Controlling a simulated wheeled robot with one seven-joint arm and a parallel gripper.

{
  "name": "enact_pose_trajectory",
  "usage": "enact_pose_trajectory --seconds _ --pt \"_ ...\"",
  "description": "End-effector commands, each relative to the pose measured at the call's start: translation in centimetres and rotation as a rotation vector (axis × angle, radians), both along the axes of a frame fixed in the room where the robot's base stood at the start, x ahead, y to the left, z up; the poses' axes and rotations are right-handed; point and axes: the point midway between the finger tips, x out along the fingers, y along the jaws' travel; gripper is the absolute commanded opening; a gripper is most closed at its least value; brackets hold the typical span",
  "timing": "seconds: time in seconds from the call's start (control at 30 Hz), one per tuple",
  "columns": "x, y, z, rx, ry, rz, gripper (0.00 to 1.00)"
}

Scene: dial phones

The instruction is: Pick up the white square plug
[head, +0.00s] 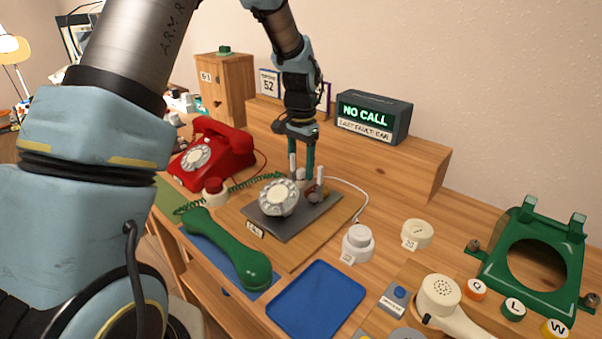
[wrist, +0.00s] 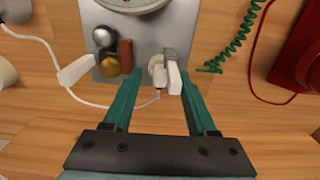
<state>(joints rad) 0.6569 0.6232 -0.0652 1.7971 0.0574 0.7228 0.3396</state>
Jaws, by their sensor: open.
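In the head view, my gripper (head: 302,158) points down behind the dial (head: 279,197); the fingers partly hide the white pieces there.
On the plate, a brown block (wrist: 126,56), a brass knob (wrist: 109,67) and a silver ball (wrist: 104,36) stand left of the fingers. Another white piece (wrist: 77,70) lies left, by the cord. A red phone (head: 212,155) and green handset (head: 226,247) are nearby.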

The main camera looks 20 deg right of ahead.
Motion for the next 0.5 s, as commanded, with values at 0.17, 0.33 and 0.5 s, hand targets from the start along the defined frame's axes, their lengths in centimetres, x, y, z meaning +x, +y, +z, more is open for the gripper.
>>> enact_pose_trajectory --seconds 0.17,0.33,0.5 --pt "0.00 0.01 0.02 0.000 0.000 0.000 0.50" --pt "0.00 0.01 0.04 0.000 0.000 0.000 0.30" --pt "0.00 0.01 0.05 0.000 0.000 0.000 0.11"
